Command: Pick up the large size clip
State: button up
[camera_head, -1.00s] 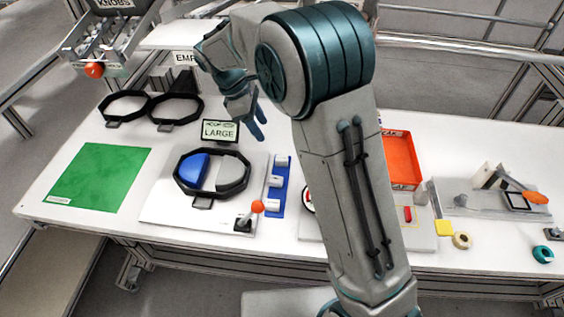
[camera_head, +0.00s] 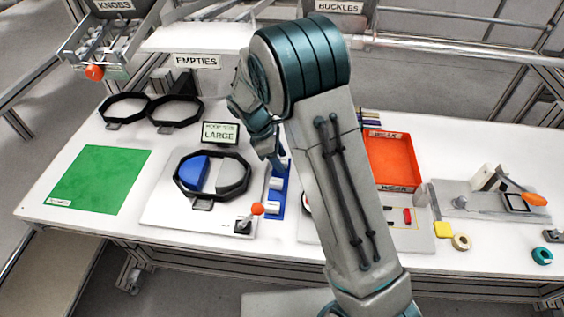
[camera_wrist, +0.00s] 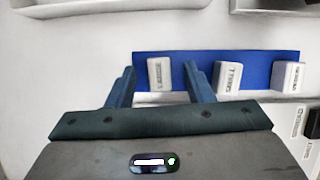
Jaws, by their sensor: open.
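A blue rack (camera_head: 277,211) stands beside the helmet fixture and also shows in the wrist view (camera_wrist: 256,62). It holds three white clips. The left clip (camera_wrist: 159,73) in the wrist view carries a label that seems to read LARGE. The middle clip (camera_wrist: 227,77) and right clip (camera_wrist: 288,76) have labels too small to read surely. My gripper (camera_wrist: 160,80) is open, with its blue fingers on either side of the left clip in that view; contact cannot be told. In the head view my gripper (camera_head: 277,160) is over the far end of the rack and hides part of it.
The helmet fixture (camera_head: 247,178) with an orange-knobbed lever (camera_head: 257,208) stands left of the rack. A screen reading LARGE (camera_head: 220,134) is behind it. A red bin (camera_head: 390,160) lies right of my arm. A green mat (camera_head: 100,178) is at far left.

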grip_shut()
